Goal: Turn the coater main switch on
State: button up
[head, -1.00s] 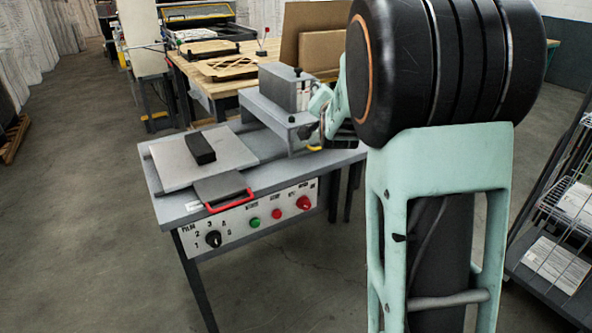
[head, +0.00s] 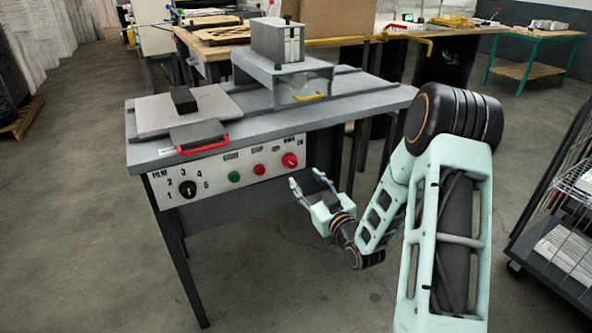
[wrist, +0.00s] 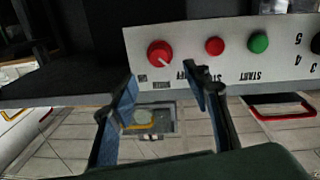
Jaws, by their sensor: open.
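The coater (head: 350,100) is a grey bench with a white control panel on its front. The main switch is a red rotary knob (head: 289,160) at the panel's right end. The wrist view shows it upside down (wrist: 160,53), its white pointer line aimed toward the OFF lettering. My gripper (head: 308,182) is open and empty, just below and in front of the knob. In the wrist view the knob lies beyond the gap between my fingertips (wrist: 160,80), apart from them.
Beside the knob are a red button (head: 259,169), a green START button (head: 234,176) and a black numbered dial (head: 187,188). A red handle (head: 193,145) sticks out above the panel. A wire rack (head: 560,235) stands at the right. The floor before the coater is clear.

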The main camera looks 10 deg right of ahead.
aim_at(293, 164)
jog(key=b+x, duration=0.1)
jog(key=x, duration=0.8)
jog(key=shift+c, duration=0.3)
jog(key=c, duration=1)
